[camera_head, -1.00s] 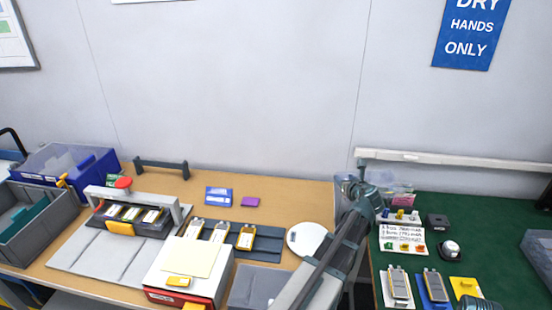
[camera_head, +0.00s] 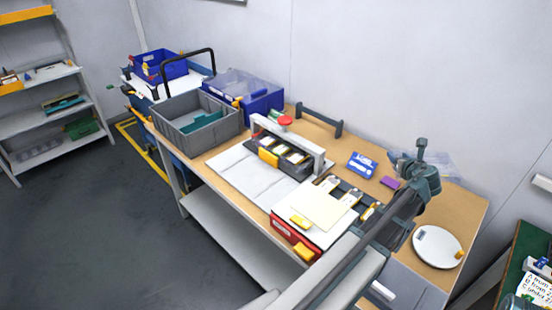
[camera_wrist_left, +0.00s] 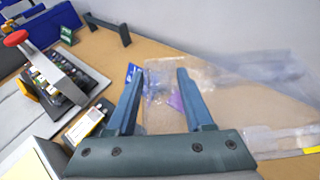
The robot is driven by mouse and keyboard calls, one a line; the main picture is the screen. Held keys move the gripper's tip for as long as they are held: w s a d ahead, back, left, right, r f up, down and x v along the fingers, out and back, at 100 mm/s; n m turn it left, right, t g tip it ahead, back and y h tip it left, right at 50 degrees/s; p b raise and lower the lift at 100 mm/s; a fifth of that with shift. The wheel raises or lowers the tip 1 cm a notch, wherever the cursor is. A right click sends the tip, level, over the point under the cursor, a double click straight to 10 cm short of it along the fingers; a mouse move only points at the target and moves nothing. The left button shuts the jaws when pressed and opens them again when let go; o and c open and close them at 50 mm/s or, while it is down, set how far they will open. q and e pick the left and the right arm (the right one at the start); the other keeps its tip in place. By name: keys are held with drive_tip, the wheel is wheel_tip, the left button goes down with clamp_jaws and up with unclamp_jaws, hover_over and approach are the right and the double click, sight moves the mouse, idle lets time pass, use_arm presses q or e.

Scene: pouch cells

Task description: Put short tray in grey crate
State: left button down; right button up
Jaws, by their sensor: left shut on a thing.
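The grey crate (camera_head: 218,138) stands at the left end of the wooden table, with a teal piece (camera_head: 203,121) inside it. My left gripper (camera_head: 421,152) is raised over the right part of the table, well away from the crate. It is shut on a clear, see-through tray (camera_head: 443,162), whose faint outline shows behind the fingers. In the left wrist view the clear tray (camera_wrist_left: 240,103) spreads from between the fingers (camera_wrist_left: 160,95) to the right. Its exact edges are hard to make out. My right gripper is out of view.
A blue bin with a clear lid (camera_head: 243,95) stands behind the crate. A press frame with a red knob (camera_head: 286,121), a red-and-white box (camera_head: 305,222) and a white round plate (camera_head: 437,247) occupy the table. Open floor (camera_head: 80,220) lies at left.

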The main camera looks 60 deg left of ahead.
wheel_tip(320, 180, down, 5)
drive_tip(key=b, duration=0.4)
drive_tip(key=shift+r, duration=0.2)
use_arm(q)
drive_tip(key=w+d+f+n+g+y+b, duration=0.2)
drive_tip(key=d+f+n+g+b, duration=0.1)
drive_tip(key=d+f+n+g, duration=0.4)
drive_tip(key=f+n+g, duration=0.1)
drive_tip(key=n+g, duration=0.2)
drive_tip(key=g, duration=0.1)
drive_tip(key=shift+w+y, duration=0.3)
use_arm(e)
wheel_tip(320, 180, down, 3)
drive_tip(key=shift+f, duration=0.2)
use_arm(q)
drive_tip(key=shift+a, duration=0.1)
wheel_tip(320, 180, down, 10)
drive_tip(key=b, duration=1)
drive_tip(key=shift+f+b, duration=0.1)
drive_tip(key=shift+b, duration=0.2)
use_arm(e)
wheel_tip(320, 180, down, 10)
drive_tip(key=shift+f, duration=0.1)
